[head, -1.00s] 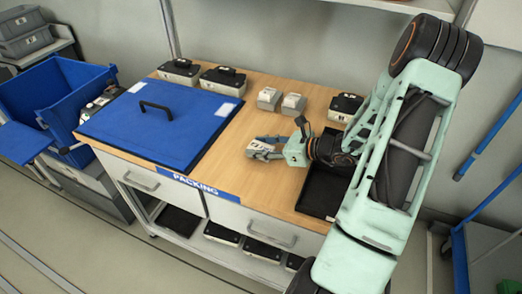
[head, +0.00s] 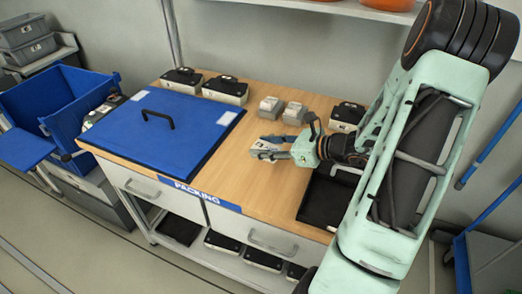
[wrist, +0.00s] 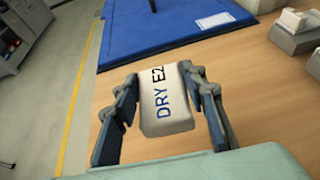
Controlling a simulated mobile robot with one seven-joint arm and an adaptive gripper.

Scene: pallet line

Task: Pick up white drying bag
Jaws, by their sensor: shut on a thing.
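The white drying bag (wrist: 165,98), printed "DRY E2", sits between the two fingers of my gripper (wrist: 160,88) in the wrist view. The fingers are shut on its sides. In the head view my gripper (head: 270,149) is over the bare wood of the packing table (head: 240,180), right of the blue lid. The bag (head: 263,147) shows there only as a small white patch, partly hidden by the fingers. The height of the bag above the wood is hard to judge.
The blue lid (head: 150,150) with a black handle covers the table's left part. Two small grey boxes (head: 270,106) (head: 294,113) stand behind my gripper. Black-topped cases (head: 225,89) line the back edge. A black tray (head: 325,203) lies at the right, partly under my arm.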

